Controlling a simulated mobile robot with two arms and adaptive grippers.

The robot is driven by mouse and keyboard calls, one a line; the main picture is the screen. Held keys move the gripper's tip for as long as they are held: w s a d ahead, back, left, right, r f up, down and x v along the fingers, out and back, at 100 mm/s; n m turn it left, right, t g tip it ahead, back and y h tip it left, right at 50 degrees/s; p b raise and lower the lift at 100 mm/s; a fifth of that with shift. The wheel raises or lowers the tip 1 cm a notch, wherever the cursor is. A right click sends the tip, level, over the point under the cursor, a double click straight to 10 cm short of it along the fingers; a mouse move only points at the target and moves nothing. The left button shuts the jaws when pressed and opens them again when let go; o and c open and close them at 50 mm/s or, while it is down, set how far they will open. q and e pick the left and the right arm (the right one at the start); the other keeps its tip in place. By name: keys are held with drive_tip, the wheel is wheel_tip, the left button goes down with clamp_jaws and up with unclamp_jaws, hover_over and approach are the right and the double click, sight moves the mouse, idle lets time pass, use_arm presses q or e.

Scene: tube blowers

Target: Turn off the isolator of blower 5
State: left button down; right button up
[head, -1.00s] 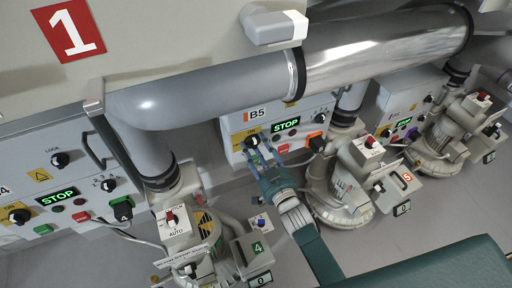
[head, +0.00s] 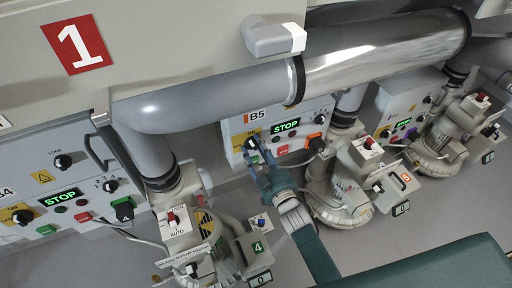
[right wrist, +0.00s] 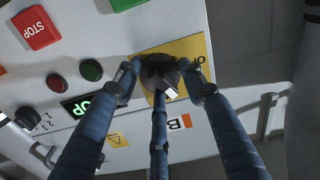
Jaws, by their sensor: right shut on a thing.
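The B5 panel (head: 269,112) is at the centre of the head view, with a lit green STOP display. Its isolator is a black knob with a white mark (right wrist: 158,68) on a yellow plate (right wrist: 192,50). The knob also shows in the head view (head: 250,142). My right gripper (right wrist: 163,82) is shut on the knob, with two fingers at its sides and one across its front. In the head view this gripper (head: 255,152) reaches the panel from below. The lettering on the plate is partly hidden. My left gripper is not in view.
Beside the knob are a red STOP button (right wrist: 36,27), a green button (right wrist: 129,2) and small round lamps. A large pipe (head: 225,95) runs above. Blower 5 (head: 338,190) stands right of my arm; blower 4 (head: 205,235) stands left. Another panel (head: 60,180) is far left.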

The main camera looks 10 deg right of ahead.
drive_tip(key=shift+n, duration=1.8)
drive_tip(key=n, duration=0.3)
drive_tip(key=shift+n, duration=0.8)
drive_tip(key=n, duration=0.3)
drive_tip(key=shift+b, duration=0.35)
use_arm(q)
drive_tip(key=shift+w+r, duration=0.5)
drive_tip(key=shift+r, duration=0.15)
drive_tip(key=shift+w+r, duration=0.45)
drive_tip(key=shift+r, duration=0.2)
use_arm(e)
drive_tip(key=shift+n, duration=0.8)
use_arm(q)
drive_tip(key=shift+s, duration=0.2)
